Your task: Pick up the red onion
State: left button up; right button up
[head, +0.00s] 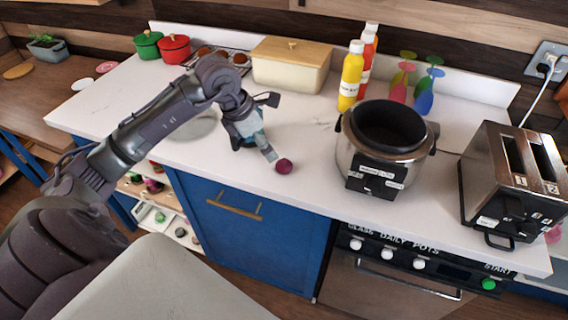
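The red onion (284,167) is a small, round, dark purple-red thing on the white counter, near the front edge. My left gripper (271,156) reaches down over the counter from the left. Its fingertips are right at the left side of the onion. I cannot tell whether they touch it, or how far the fingers are apart, because the gripper is small and seen from behind. My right gripper is not in view.
A steel cooker (345,153) stands right of the onion, with a toaster (505,178) farther right. Behind are a cream bread box (288,72), bottles (351,78), and red (174,50) and green (147,46) pots. The counter around the onion is clear.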

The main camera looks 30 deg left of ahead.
aim_at(280, 162)
pick_arm(q)
jog(key=x, duration=0.5)
jog(key=shift+p, duration=0.4)
jog(key=p+x, duration=0.1)
jog(key=x, duration=0.1)
jog(key=p+x, duration=0.1)
jog(key=x, duration=0.1)
jog(key=shift+w+d+f, duration=0.15)
jog(key=shift+w+f, duration=0.1)
jog(key=shift+w, duration=0.25)
jog(key=shift+w+f, duration=0.1)
jog(key=shift+f, duration=0.15)
jog(key=c, duration=1.2)
jog(key=shift+c, duration=0.2)
